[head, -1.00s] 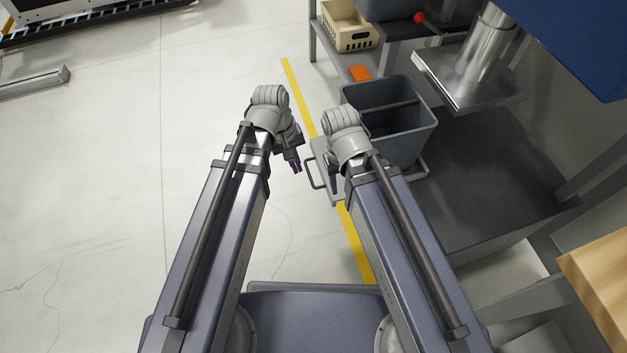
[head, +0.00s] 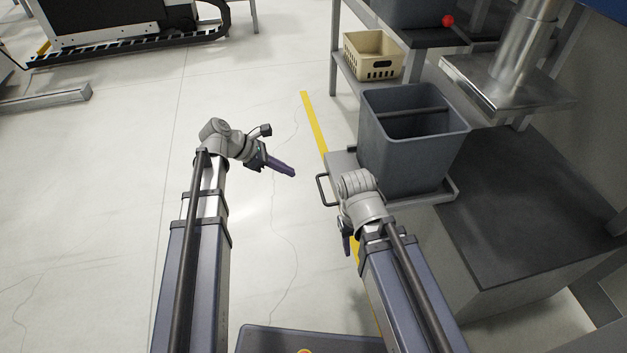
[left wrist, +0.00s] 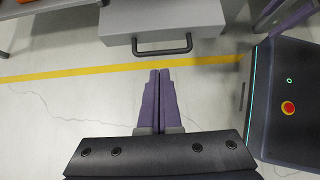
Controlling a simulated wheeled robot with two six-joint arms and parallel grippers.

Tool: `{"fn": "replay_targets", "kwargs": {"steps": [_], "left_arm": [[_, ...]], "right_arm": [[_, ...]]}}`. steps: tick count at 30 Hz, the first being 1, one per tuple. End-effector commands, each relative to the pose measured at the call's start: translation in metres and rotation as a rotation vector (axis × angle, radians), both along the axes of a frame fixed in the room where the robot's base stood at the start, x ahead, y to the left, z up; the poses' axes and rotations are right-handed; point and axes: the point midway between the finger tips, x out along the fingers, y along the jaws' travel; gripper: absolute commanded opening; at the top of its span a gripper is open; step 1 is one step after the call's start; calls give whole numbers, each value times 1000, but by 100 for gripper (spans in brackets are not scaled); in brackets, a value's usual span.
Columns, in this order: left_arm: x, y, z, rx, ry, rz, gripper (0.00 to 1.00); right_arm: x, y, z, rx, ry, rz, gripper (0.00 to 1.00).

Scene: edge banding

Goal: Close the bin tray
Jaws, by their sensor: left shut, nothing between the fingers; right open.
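The grey bin tray (head: 341,160) is slid out from under the dark-topped bench, with a tall grey bin (head: 400,155) standing upright on it. Its bar handle (head: 322,190) sticks out at the left; in the left wrist view the handle (left wrist: 161,50) is on the tray's front panel (left wrist: 170,20). My left gripper (head: 293,174) is shut and empty, pointing towards the handle, apart from it. The left wrist view shows its two purple fingers (left wrist: 160,72) together, just short of the handle. My right gripper (head: 347,246) is beside the tray's near side, partly hidden by its own wrist.
The dark bench top (head: 530,200) lies to the right of the bin. A beige crate (head: 373,56) sits on a shelf behind. A yellow floor line (head: 314,122) runs past the tray. Open floor lies to the left.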

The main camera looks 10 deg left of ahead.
Motion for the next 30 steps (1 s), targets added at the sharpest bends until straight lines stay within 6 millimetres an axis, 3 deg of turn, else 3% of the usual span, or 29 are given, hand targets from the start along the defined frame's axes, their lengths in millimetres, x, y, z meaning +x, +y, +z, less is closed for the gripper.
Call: {"fn": "replay_targets", "kwargs": {"steps": [16, 22, 30], "left_arm": [[21, -66, -76, 2, -2, -5, 0], [30, -92, -69, 3, -1, -5, 0], [33, -103, -69, 3, -1, -2, 0]], "right_arm": [[0, 0, -75, 1, -1, -15, 50], [0, 0, -68, 1, -1, -15, 50], [0, 0, -68, 1, -1, -14, 50]]}}
